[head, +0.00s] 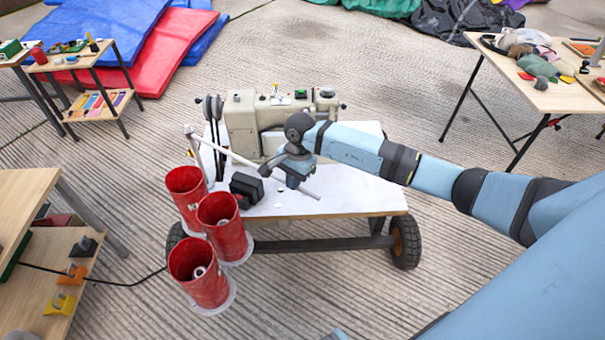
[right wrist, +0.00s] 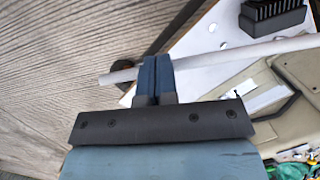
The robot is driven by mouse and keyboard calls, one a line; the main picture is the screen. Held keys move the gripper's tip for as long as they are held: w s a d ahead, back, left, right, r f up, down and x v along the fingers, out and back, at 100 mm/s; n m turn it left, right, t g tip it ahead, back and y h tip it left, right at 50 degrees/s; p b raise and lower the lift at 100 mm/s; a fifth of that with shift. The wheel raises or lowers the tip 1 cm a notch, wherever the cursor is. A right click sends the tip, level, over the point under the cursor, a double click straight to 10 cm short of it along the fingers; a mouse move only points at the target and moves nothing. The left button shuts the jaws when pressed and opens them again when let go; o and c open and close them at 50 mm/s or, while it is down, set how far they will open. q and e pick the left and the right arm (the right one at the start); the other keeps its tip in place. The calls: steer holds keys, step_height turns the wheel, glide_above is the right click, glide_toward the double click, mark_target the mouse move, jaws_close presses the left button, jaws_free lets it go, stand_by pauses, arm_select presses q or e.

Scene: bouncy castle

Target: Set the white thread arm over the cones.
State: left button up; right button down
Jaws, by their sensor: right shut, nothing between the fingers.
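The white thread arm (head: 234,155) is a thin rod above the sewing machine cart. It runs from a post at the cart's back left down to the right, and its free end lies over the white tabletop. Three red cones (head: 222,228) stand at the cart's left side; the rod is not over them. My right gripper (head: 292,182) is at the rod's right part, shut and empty. In the right wrist view its closed fingers (right wrist: 154,72) overlap the rod (right wrist: 225,58); I cannot tell whether they touch it. My left gripper is not in view.
The sewing machine (head: 260,120) stands at the back of the wheeled cart's white top (head: 360,198). A black box (head: 246,187) sits at the top's left edge, near the cones. A wooden shelf (head: 30,290) is at the lower left. Two side tables stand farther back.

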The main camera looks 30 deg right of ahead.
steer(key=s+a+m, duration=0.2)
steer(key=s+a, duration=0.2)
steer(key=a, duration=1.2)
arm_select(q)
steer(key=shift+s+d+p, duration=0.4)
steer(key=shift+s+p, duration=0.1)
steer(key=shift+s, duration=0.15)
arm_select(e)
steer(key=d+r, duration=0.5)
steer(key=r, duration=0.6)
steer(key=shift+w+r, duration=0.15)
steer(key=shift+r, duration=0.15)
